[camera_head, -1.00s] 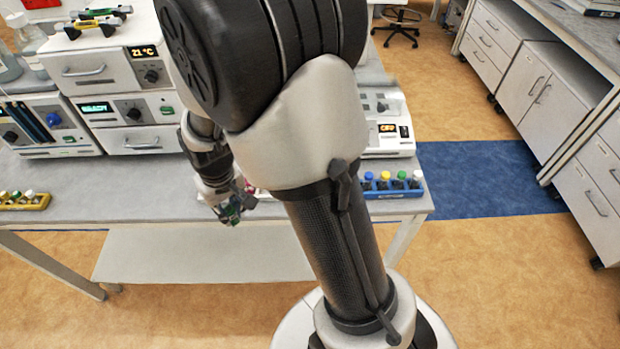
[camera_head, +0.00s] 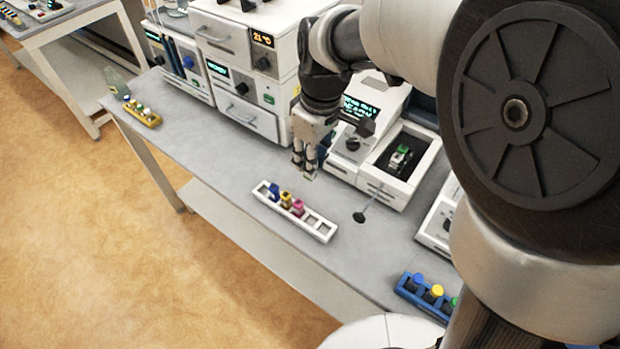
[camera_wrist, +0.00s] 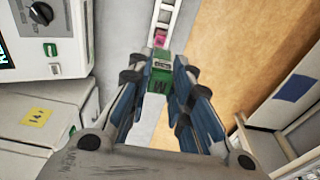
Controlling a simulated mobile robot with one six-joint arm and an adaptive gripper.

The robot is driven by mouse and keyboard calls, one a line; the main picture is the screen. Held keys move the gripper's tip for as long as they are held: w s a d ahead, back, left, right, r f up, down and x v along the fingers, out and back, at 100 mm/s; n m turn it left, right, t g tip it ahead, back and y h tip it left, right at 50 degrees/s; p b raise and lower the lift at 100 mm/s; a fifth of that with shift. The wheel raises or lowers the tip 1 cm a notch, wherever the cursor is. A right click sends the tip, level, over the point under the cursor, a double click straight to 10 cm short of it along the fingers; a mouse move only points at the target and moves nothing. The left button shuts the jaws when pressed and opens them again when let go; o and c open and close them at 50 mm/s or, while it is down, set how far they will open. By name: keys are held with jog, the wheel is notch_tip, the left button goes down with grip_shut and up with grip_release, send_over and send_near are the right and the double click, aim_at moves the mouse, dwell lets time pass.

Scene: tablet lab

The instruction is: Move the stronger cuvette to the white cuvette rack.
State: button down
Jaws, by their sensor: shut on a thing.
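My gripper (camera_head: 303,171) is above the grey table, just behind the white cuvette rack (camera_head: 321,229). In the wrist view my gripper (camera_wrist: 160,97) is shut on a green cuvette (camera_wrist: 159,78), which sits between the fingertips. The white rack holds a blue cuvette (camera_head: 274,191), a yellow cuvette (camera_head: 286,199) and a magenta cuvette (camera_head: 298,208) toward its left end. Its right-hand slots look empty. The rack's rails (camera_wrist: 179,20) and the magenta cuvette (camera_wrist: 160,37) also show beyond the fingertips in the wrist view. Which cuvette is stronger cannot be told.
An open instrument (camera_head: 412,165) with a green-topped item (camera_head: 401,153) inside stands right of my gripper. Stacked drawer units (camera_head: 250,115) stand behind. A blue rack (camera_head: 425,298) is at the front right, a yellow rack (camera_head: 143,114) at the far left.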

jog(key=shift+s+d+f+b, duration=0.15)
jog(key=shift+f+b, duration=1.3)
jog(key=shift+f, duration=3.35)
jog(key=shift+s+f+b, duration=0.15)
jog(key=shift+f+b, duration=1.25)
jog(key=shift+f, duration=3.35)
jog(key=shift+f, duration=0.15)
jog(key=c, duration=1.5)
grip_release()
jog(key=shift+o, duration=0.2)
notch_tip(320, 180, up, 12)
jog(key=s+d+p, duration=0.1)
jog(key=p, duration=0.2)
jog(key=shift+r+p, duration=0.2)
jog(key=shift+p, duration=0.15)
